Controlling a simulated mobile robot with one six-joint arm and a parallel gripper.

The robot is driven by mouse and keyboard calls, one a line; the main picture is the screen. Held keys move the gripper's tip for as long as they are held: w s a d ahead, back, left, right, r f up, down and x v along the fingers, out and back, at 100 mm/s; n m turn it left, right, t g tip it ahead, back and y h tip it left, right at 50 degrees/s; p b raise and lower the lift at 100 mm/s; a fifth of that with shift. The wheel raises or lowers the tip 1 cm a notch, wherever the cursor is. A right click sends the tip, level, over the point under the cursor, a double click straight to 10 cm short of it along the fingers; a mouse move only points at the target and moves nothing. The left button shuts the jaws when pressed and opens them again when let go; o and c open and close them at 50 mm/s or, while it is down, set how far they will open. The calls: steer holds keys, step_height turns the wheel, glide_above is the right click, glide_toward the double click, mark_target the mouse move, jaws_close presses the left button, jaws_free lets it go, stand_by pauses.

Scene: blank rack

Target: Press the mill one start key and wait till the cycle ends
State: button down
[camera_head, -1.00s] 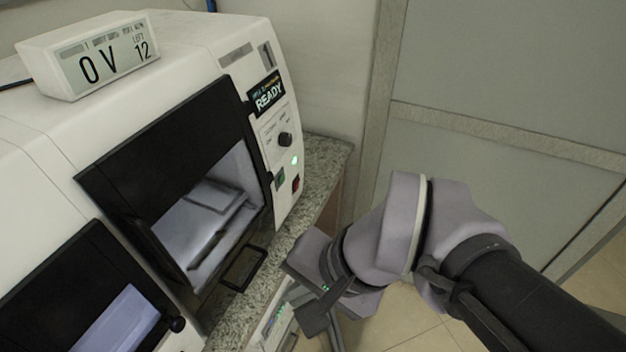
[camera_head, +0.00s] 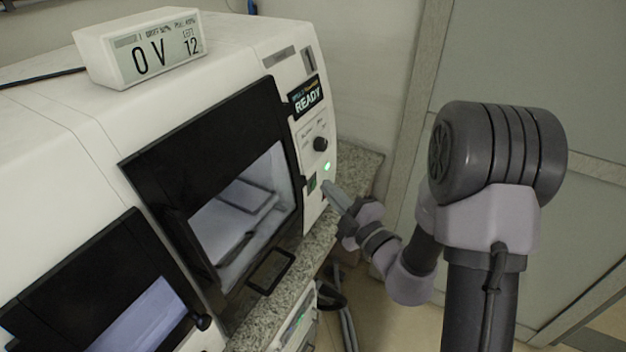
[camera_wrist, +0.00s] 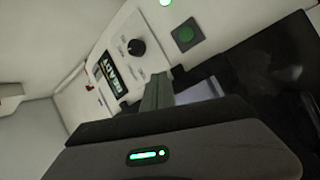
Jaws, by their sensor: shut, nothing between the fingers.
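The mill (camera_head: 240,55) is a white machine whose display (camera_head: 308,94) reads READY; the small line above that word is too small to read. In the wrist view the key (camera_wrist: 186,35) lies beyond the fingertips, up and to the right. My gripper (camera_head: 328,186) is shut and empty, its tip close to the panel just right of the key. Contact with the panel cannot be told. The red key is hidden behind my gripper in the head view.
A black door with a window (camera_head: 245,205) and a handle (camera_head: 270,270) is left of the panel. A second dark door (camera_head: 95,290) is at lower left. A display box (camera_head: 140,48) on top reads 0 V and 12. A granite counter edge (camera_head: 355,175) runs below.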

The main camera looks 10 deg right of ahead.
mark_target(314, 185)
steer(key=w+d+f+m+t+h, duration=0.1)
steer(key=d+f+m+h, duration=0.4)
steer(key=d+f+m, duration=0.1)
steer(key=shift+d+m+h, duration=0.4)
steer(key=shift+d+m, duration=0.1)
steer(key=shift+d, duration=0.3)
steer(key=shift+w, duration=0.1)
steer(key=w+a+p, duration=0.2)
steer(key=w+a, duration=0.3)
steer(key=a, duration=0.2)
steer(key=shift+f, duration=0.2)
steer(key=shift+w+a, duration=0.1)
steer(key=shift+a+p, duration=0.1)
steer(key=shift+p, duration=0.3)
stand_by(0.7)
steer(key=shift+w+a, duration=0.2)
